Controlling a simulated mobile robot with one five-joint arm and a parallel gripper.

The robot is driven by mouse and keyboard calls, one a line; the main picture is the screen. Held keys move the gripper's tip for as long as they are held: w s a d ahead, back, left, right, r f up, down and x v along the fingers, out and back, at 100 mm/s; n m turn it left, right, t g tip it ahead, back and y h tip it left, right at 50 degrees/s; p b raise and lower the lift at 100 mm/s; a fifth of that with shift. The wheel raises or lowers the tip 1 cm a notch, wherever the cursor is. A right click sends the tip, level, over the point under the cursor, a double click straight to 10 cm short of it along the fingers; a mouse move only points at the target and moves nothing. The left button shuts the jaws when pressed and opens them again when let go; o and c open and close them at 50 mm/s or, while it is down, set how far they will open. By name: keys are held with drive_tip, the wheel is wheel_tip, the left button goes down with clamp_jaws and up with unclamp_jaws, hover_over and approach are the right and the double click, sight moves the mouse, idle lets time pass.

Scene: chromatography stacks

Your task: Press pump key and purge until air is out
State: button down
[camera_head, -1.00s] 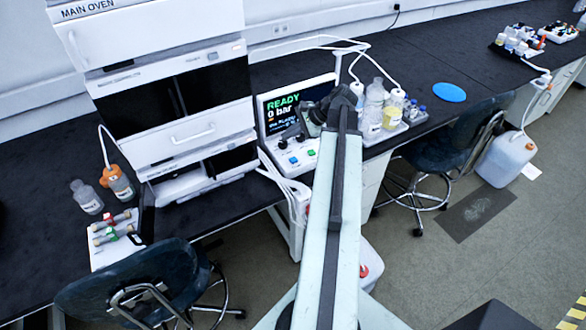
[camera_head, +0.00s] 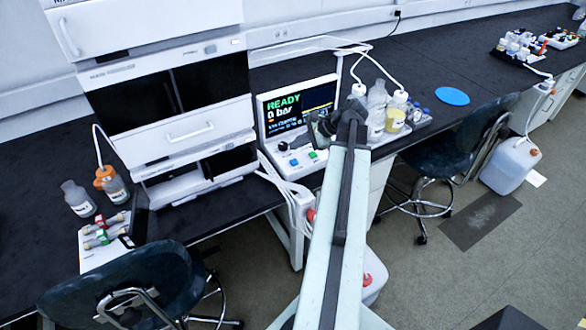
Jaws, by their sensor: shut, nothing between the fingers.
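The pump module is a white-framed control panel (camera_head: 264,138) on the black bench, right of the oven stack. Its screen (camera_head: 287,108) reads "READY" and "0 bar" in large text, with smaller text that I cannot read fully. Below the screen are a dark knob (camera_head: 282,146), a blue key (camera_head: 294,162) and a green key (camera_head: 312,155). My gripper (camera_head: 318,126) is dark, shut and empty at the panel's right side. It hides part of the panel's lower right. I cannot tell whether it touches the panel. No tubing air is visible at this size.
Solvent bottles (camera_head: 376,112) with white tubes stand right of the panel. The oven stack (camera_head: 168,98) rises to its left. Chairs (camera_head: 455,150) stand before the bench. A waste canister (camera_head: 511,164) is on the floor at right.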

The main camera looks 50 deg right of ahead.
sight(297, 162)
wheel_tip(297, 162, down, 4)
drive_tip(key=b, duration=0.3)
drive_tip(key=shift+f, duration=0.1)
idle(1.7)
drive_tip(key=shift+s+f+b, duration=0.1)
drive_tip(key=shift+f+b, duration=0.2)
drive_tip(key=shift+f, duration=0.05)
drive_tip(key=shift+f+b, duration=0.55)
idle(0.5)
drive_tip(key=shift+r, duration=0.15)
drive_tip(key=shift+r+p, duration=0.8)
drive_tip(key=shift+p, duration=0.15)
drive_tip(key=shift+r, duration=0.1)
wheel_tip(297, 162, up, 5)
drive_tip(key=p, duration=0.5)
